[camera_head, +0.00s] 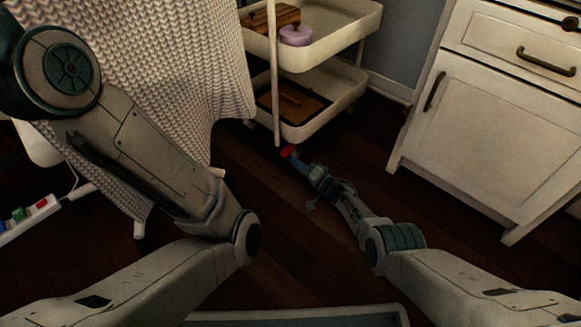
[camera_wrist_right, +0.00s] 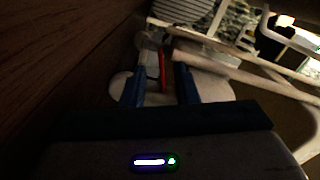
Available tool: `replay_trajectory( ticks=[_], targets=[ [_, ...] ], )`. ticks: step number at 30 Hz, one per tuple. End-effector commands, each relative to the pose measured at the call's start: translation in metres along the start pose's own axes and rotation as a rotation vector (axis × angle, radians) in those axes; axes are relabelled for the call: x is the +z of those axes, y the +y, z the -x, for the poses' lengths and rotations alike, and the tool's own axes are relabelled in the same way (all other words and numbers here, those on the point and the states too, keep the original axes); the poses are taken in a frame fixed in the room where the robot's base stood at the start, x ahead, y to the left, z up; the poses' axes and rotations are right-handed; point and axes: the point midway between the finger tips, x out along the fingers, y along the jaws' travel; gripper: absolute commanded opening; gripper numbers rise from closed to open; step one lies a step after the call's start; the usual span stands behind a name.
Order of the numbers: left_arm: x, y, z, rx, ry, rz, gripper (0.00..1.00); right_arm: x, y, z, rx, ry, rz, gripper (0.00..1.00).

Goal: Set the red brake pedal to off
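The red brake pedal (camera_head: 287,151) shows as a small red piece low by the foot of the white trolley (camera_head: 318,128). In the right wrist view the pedal (camera_wrist_right: 162,69) is a narrow red strip beside a pale caster, between my blue fingertips and a little beyond them. My right gripper (camera_head: 297,163) reaches down close to the pedal; in its wrist view (camera_wrist_right: 160,85) the fingers are apart with a gap between them. I cannot tell whether they touch the pedal, or its on or off position. My left gripper is out of view.
The trolley's trays hold a purple pot (camera_head: 296,36) and wooden items. A knitted blanket (camera_head: 165,60) hangs at the left. A power strip (camera_head: 30,217) lies at the left edge. A white cabinet (camera_head: 465,130) stands right. Dark floor (camera_head: 300,255) is open between.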

Motion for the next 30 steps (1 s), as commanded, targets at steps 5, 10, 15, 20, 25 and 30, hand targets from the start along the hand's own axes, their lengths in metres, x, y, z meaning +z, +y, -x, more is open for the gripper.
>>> replay_trajectory(
  ticks=[5,10,15,20,25,30],
  targets=[
    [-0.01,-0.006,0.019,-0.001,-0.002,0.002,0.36,0.002,0.003,-0.023,-0.001,0.0,0.001,0.27],
    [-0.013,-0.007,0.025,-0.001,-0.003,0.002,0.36,0.0,0.001,-0.033,-0.001,0.001,0.0,0.27],
    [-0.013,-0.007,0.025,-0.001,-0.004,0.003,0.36,-0.001,-0.001,-0.035,0.0,0.001,0.0,0.27],
    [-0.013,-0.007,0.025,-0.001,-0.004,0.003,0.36,-0.001,-0.001,-0.035,0.0,0.001,0.0,0.27],
    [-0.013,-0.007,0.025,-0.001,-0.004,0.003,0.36,-0.001,-0.001,-0.035,0.0,0.001,0.0,0.0],
    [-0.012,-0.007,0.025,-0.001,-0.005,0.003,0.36,-0.001,-0.001,-0.035,0.0,0.001,-0.001,0.0]
  ],
)
